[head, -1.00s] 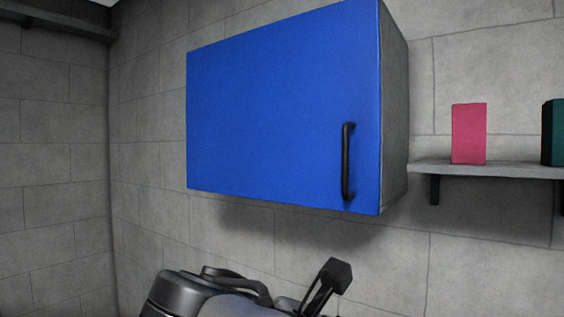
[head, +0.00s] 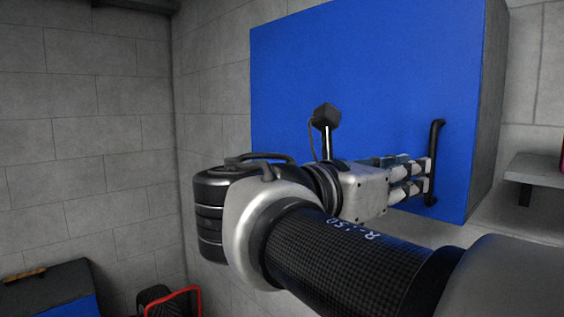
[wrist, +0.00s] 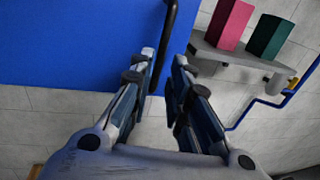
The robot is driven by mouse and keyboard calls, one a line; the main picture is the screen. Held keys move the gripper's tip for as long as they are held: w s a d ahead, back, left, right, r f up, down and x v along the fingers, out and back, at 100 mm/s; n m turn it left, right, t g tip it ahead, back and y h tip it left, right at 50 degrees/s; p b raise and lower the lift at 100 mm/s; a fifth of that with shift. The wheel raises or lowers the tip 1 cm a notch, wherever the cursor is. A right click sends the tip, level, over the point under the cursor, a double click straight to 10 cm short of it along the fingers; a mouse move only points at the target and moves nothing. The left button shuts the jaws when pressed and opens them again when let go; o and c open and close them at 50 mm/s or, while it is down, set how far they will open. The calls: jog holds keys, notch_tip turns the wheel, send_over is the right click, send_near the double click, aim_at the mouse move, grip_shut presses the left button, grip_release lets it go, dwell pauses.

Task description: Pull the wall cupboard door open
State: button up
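The wall cupboard has a blue door (head: 350,70) that sits closed against its grey body. A black vertical bar handle (head: 436,140) is near the door's right edge; it also shows in the wrist view (wrist: 168,35). My gripper (head: 428,178) reaches in from the left, its fingertips at the lower half of the handle. In the wrist view, my gripper (wrist: 164,58) has its two fingers apart, with the handle running between them. Narrow gaps seem to show on both sides of the bar. Part of the lower handle is hidden by the fingers in the head view.
A wall shelf (wrist: 235,58) right of the cupboard holds a pink box (wrist: 229,25) and a dark green box (wrist: 268,37). A blue pipe (wrist: 262,103) runs along the wall below it. A dark-topped blue cabinet (head: 50,283) stands low at the left.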

aim_at(428, 196)
jog(key=x, duration=0.7)
jog(key=shift+d, duration=0.1)
jog(key=shift+c, duration=0.4)
grip_shut()
